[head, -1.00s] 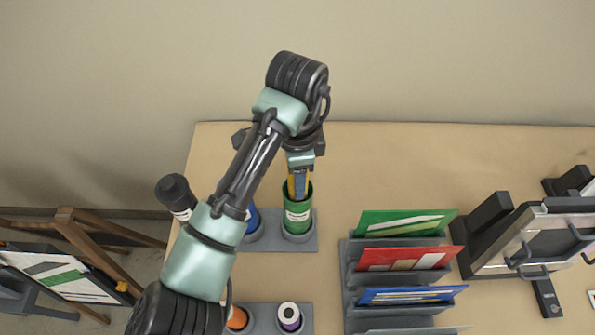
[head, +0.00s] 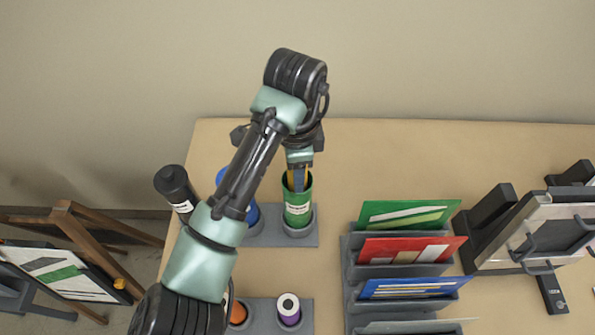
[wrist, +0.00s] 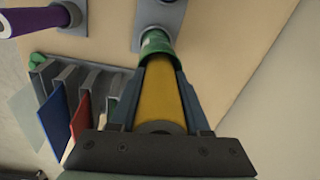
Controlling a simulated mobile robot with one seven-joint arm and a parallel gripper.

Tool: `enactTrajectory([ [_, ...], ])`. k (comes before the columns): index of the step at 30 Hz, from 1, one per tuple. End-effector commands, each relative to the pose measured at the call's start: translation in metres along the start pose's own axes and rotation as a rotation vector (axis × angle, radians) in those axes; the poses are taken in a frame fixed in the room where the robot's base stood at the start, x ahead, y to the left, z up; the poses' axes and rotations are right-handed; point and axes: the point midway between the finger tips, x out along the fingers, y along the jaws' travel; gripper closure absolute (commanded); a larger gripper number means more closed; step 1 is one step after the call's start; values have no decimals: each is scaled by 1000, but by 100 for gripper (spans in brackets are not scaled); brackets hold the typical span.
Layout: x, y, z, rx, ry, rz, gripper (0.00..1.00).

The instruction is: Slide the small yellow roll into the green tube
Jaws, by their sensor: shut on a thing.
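The green tube (head: 298,208) stands upright in a round socket of a grey base, with a white label on its side. My gripper (head: 298,180) is over the tube's mouth, its fingertips at or just inside the rim. In the wrist view my gripper (wrist: 160,85) is shut on the yellow roll (wrist: 160,97). The roll's far end goes into the mouth of the green tube (wrist: 157,42), so that end is hidden. In the head view only a sliver of yellow shows beside the fingers.
A blue tube (head: 251,212) stands left of the green one, partly behind my arm. A black canister (head: 176,188) is farther left. Purple (head: 289,309) and orange (head: 237,313) rolls stand in front. A grey rack (head: 352,283) of coloured folders is to the right.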

Motion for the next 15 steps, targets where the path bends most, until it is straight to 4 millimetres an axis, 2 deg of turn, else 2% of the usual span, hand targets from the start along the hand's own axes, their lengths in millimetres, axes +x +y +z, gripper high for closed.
enactTrajectory([
  [1, 32, 14, 0, -5, -16, 54, 48],
  [6, 33, 14, 0, -6, -16, 54, 18],
  [15, 33, 14, 0, -5, -16, 54, 18],
])
